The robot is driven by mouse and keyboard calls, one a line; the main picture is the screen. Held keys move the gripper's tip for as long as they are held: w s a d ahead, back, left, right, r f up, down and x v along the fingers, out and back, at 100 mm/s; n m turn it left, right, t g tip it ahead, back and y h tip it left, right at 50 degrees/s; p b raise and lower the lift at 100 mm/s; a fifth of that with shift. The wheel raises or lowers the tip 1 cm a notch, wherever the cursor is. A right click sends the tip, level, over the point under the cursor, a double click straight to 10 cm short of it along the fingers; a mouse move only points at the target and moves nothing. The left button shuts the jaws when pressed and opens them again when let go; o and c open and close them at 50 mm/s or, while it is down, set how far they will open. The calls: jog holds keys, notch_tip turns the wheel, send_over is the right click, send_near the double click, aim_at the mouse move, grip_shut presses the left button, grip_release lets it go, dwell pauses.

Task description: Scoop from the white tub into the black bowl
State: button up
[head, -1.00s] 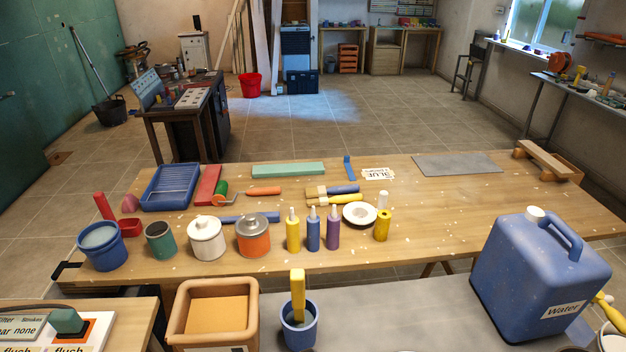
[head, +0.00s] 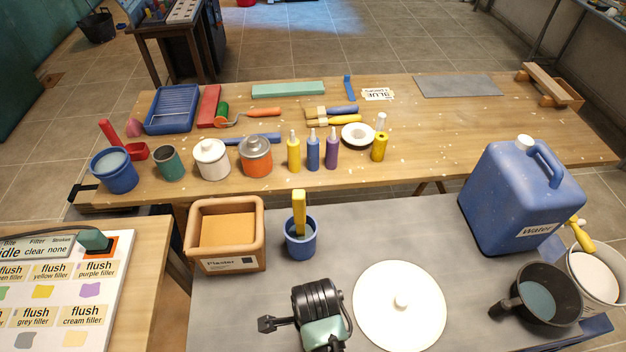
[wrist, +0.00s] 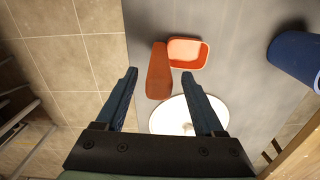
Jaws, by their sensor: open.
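The white tub (head: 596,274) stands at the right edge of the grey bench in the head view, with pale contents and a yellow handle (head: 580,234) at its rim. The black bowl (head: 515,287) sits just left of it and holds something teal. In the wrist view my gripper (wrist: 159,73) is open and empty. An orange handle-like piece (wrist: 158,72) and an orange open tray or scoop (wrist: 187,53) lie below, beyond its fingertips; I cannot tell whether they are joined. In the head view my fingertips are not clear.
A round white lid (head: 385,318) lies on the bench, left of the bowl. A blue water jug (head: 515,205) stands behind the bowl. A plaster box (head: 191,238) and a blue cup (head: 300,243) stand at the bench's left. Grey bench (head: 370,225) is clear behind the lid.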

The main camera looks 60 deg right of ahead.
jog(key=shift+w+a+f+p, duration=0.15)
jog(key=shift+f+p, duration=0.1)
jog(key=shift+f, duration=1)
jog(key=shift+w+a+f+p, duration=0.1)
jog(key=shift+f+p, duration=0.1)
jog(key=shift+f, duration=1)
grip_shut()
